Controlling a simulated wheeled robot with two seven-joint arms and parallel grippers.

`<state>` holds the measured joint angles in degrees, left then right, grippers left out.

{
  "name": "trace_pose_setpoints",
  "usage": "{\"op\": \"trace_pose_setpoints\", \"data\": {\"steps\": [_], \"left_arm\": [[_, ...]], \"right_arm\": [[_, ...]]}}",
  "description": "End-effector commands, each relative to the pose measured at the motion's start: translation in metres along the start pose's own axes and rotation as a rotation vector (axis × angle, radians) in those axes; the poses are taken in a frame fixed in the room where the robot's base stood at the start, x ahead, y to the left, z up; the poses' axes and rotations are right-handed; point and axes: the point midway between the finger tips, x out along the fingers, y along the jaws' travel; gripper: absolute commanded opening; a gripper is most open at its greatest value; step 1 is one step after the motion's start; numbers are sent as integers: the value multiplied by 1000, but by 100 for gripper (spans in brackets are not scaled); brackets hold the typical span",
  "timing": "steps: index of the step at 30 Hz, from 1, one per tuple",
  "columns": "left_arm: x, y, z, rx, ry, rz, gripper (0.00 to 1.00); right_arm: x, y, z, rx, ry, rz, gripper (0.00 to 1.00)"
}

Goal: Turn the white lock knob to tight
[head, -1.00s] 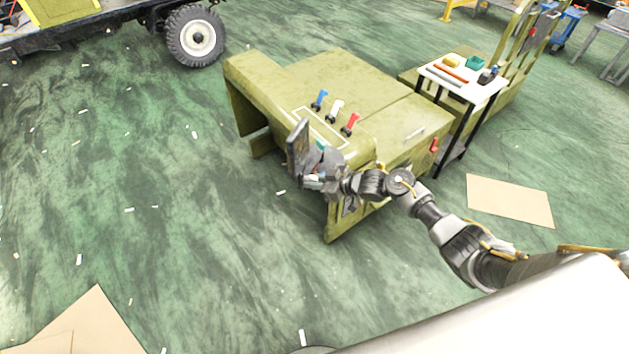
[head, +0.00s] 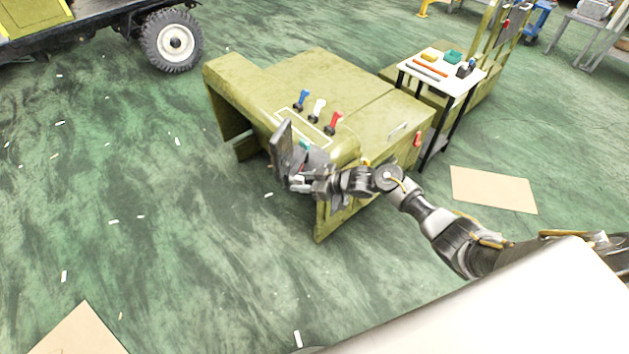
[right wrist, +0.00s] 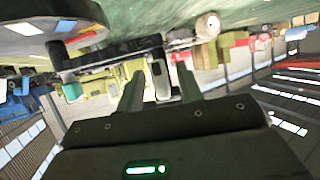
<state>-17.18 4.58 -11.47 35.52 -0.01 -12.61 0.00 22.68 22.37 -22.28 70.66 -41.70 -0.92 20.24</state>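The white knob (head: 318,108) stands upright on the olive chassis cover (head: 330,75), between a blue knob (head: 303,97) and a red knob (head: 334,121). All have dark bases. My right gripper (head: 284,150) is at the near end of the cover, below and left of the knobs, apart from the white one. In the right wrist view its two fingers (right wrist: 160,88) are spread with nothing held between them. A pale object shows in the background beyond the gap; I cannot tell what it is. My left gripper is not in view.
A small white-topped table (head: 440,68) with tools stands right of the chassis. A vehicle wheel (head: 172,41) is at upper left. Cardboard sheets (head: 493,189) lie on the green floor (head: 150,270), which is mostly free at left.

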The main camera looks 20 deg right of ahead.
Motion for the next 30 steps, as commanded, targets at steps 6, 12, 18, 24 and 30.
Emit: {"op": "trace_pose_setpoints", "data": {"steps": [6,12,18,24,30], "left_arm": [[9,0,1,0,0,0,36],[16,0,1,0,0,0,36],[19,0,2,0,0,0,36],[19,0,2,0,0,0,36],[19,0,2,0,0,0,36]], "right_arm": [[-42,1,4,-5,-3,2,36],[-78,1,3,-3,-3,1,36],[-96,1,1,-2,-2,1,36],[-99,1,0,-2,-1,1,36],[-98,1,0,-2,-1,1,36]]}}
